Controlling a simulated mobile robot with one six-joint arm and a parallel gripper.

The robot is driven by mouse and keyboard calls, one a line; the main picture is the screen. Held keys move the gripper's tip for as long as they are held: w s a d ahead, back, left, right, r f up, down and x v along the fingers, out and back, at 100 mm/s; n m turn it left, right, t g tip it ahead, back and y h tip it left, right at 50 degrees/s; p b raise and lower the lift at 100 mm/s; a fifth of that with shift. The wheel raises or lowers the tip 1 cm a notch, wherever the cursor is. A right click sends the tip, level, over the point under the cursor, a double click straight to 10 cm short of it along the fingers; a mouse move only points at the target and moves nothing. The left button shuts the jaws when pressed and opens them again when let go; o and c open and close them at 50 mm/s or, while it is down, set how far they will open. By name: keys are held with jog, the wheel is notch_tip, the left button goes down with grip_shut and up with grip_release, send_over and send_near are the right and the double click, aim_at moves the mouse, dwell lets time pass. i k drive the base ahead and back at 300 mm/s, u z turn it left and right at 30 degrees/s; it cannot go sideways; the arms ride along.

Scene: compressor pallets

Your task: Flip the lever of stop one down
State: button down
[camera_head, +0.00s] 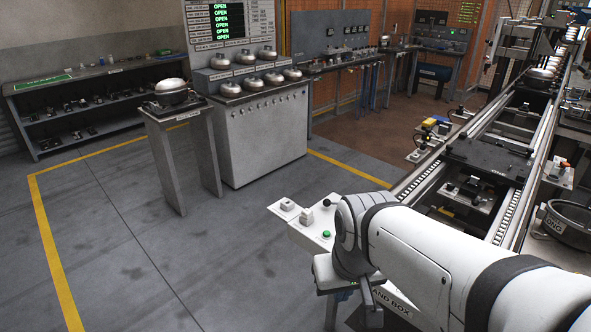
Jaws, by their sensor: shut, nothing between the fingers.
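No label for stop one can be read, and I cannot tell which part is its lever. Small fittings with light and dark parts (421,154) sit along the left side of the conveyor (408,187). My white arm reaches in from the lower right. My gripper (372,318) points down at its end, partly hidden by the arm; it looks shut and empty. It is in front of a pale control panel (307,238) with a green button and small pale switch-like parts. My arm hides the panel's right part and some of the conveyor's near side.
A grey stand (163,150) holds a silver-lidded pot (172,92). Behind it is a cabinet (262,135) with several silver domes. A black pan (573,223) sits right of the conveyor. A dark shelf (85,125) stands at left. The floor at left is clear.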

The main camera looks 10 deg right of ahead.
aim_at(326, 202)
jog(key=u, duration=5.8)
jog(key=k, duration=0.9)
jog(key=z, duration=5.75)
